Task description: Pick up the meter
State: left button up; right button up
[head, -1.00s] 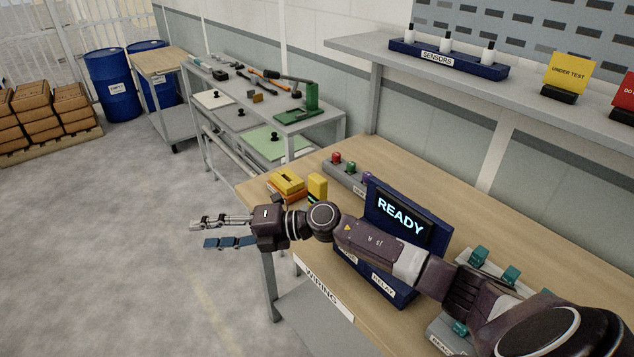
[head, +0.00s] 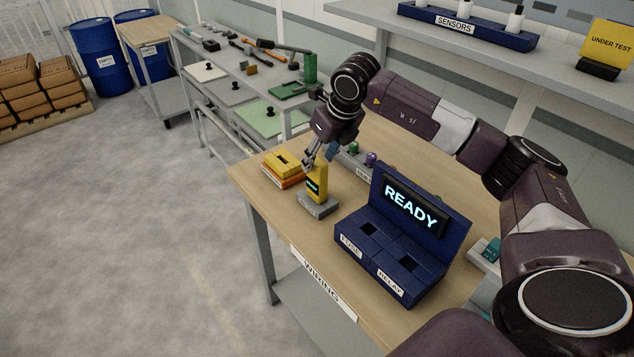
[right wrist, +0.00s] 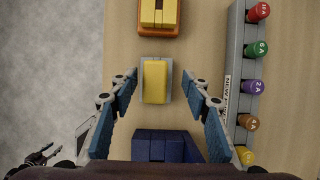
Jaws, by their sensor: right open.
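The meter (head: 317,184) is a yellow upright block with a small dark screen, standing in a grey base (head: 317,206) near the table's left end. In the right wrist view the meter (right wrist: 156,82) shows from above, between and just beyond my fingertips. My right gripper (head: 321,155) is open above the meter, pointing down, with blue pads on both sides of it and a gap on each side. What looks like my left gripper (right wrist: 36,158) is small and dark at the lower left of the right wrist view; its jaw state is unclear.
A yellow and orange stack (head: 282,168) sits just behind the meter. A blue READY fixture (head: 395,260) with FUSE and RELAY slots stands to its right. A grey rack of coloured knobs (right wrist: 238,75) lies along the right. Bare wood (right wrist: 120,60) shows left of the meter.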

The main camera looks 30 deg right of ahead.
aim_at(312, 173)
jog(key=p+x, duration=0.1)
jog(key=x, duration=0.1)
jog(key=p+x, duration=0.1)
jog(key=x, duration=0.1)
jog(key=p+x, duration=0.1)
jog(key=x, duration=0.1)
jog(key=shift+a+f, duration=0.2)
jog(key=shift+a, duration=0.1)
jog(key=shift+w+f, duration=0.1)
jog(key=shift+f, duration=0.15)
pick_arm(q)
jog(key=r, duration=0.2)
jog(key=w+r, duration=0.1)
jog(key=shift+d+r, duration=0.25)
jog(key=shift+d, duration=0.05)
pick_arm(e)
jog(key=shift+r, duration=0.1)
grip_shut()
